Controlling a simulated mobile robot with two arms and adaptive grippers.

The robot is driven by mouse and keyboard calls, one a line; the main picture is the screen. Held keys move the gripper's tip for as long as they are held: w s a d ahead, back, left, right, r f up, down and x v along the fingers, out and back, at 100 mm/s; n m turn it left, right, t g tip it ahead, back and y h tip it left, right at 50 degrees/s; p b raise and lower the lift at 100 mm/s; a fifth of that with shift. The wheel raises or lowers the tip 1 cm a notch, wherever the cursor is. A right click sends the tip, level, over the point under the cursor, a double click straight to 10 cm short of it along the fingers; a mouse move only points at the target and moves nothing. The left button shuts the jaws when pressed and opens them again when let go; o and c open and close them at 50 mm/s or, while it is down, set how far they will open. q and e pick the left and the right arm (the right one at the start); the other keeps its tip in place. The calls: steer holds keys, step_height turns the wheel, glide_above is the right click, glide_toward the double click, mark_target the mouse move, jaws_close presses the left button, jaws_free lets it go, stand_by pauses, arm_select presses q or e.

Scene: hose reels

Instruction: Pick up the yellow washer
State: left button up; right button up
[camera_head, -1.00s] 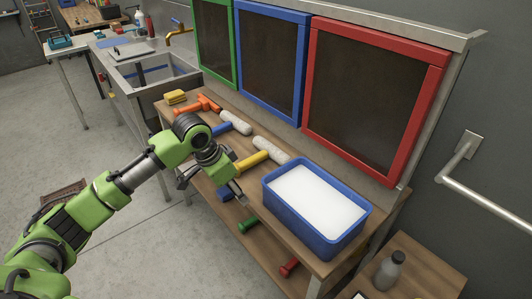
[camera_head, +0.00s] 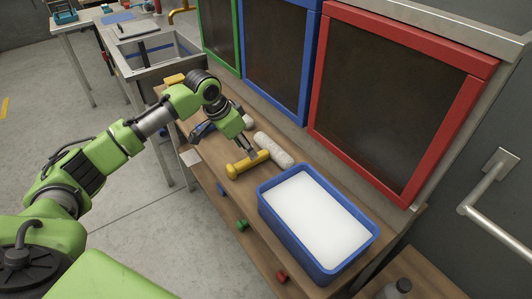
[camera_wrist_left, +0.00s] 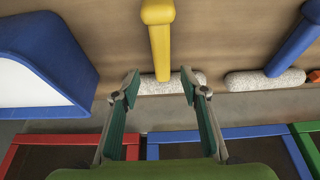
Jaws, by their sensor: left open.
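The yellow washer (camera_head: 246,164) lies on the wooden bench, with a yellow handle and a fluffy white sleeve, just left of the blue tub. In the left wrist view the yellow washer's handle (camera_wrist_left: 160,42) points down between my fingertips, and its white sleeve crosses behind them. My left gripper (camera_head: 249,151) is open above the washer, near where handle meets sleeve. It also shows in the left wrist view (camera_wrist_left: 160,86), fingers on either side of the handle's end, gripping nothing. I cannot tell the exact height gap. My right gripper is not in view.
A blue tub (camera_head: 268,212) of white contents stands right of the washer. A blue-handled washer (camera_wrist_left: 296,45) lies on the other side. Red (camera_head: 448,152), blue and green framed panels rise behind the bench. Green and red items (camera_head: 282,277) lie on the lower shelf.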

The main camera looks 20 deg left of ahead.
arm_select(q)
steer(key=x, duration=0.4)
steer(key=shift+w+d+f+p, duration=0.1)
steer(key=shift+w+f+p, duration=0.05)
steer(key=shift+w+p, duration=0.2)
steer(key=shift+x, duration=1.25)
steer(key=shift+w+f, duration=0.25)
steer(key=shift+f, duration=0.15)
steer(key=shift+s, duration=0.1)
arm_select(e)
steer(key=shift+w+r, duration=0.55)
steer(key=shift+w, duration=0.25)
arm_select(q)
steer(key=shift+f+p, duration=0.2)
steer(key=shift+p, duration=0.2)
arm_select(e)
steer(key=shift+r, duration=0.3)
arm_select(q)
jaws_close()
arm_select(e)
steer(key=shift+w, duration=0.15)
